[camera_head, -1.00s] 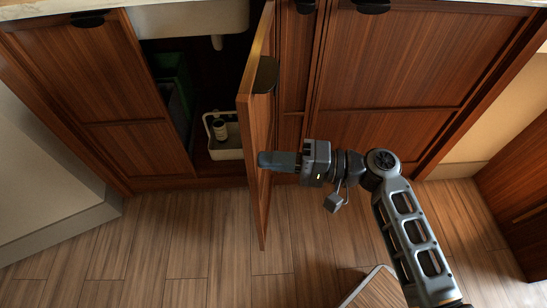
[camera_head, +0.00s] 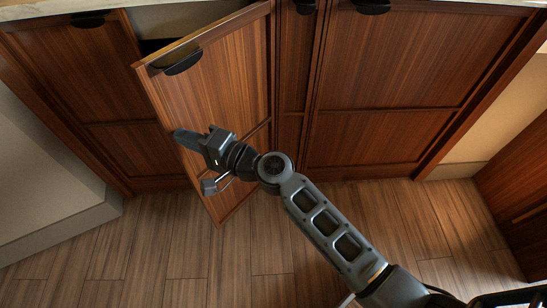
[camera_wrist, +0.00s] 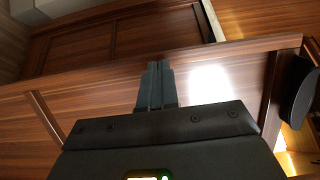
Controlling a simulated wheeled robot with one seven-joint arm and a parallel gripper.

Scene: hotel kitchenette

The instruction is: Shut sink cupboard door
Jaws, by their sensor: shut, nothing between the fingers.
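The sink cupboard door (camera_head: 228,85) is a brown wood panel with a black handle (camera_head: 184,62) near its top free corner. It stands partly open, hinged on its right side, with its free edge out to the left. My gripper (camera_head: 181,135) is shut and empty, lying against or just in front of the door's outer face near the free edge. In the wrist view my shut fingers (camera_wrist: 155,85) point across the door's face (camera_wrist: 110,105), and the handle (camera_wrist: 295,90) shows at the right. Most of the cupboard's inside is hidden behind the door.
Closed wood fronts stand on the left (camera_head: 85,85) and right (camera_head: 390,70) of the door. A pale counter edge (camera_head: 240,3) runs above. The wood floor (camera_head: 130,240) is clear in front, and a pale block (camera_head: 45,195) stands at the left.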

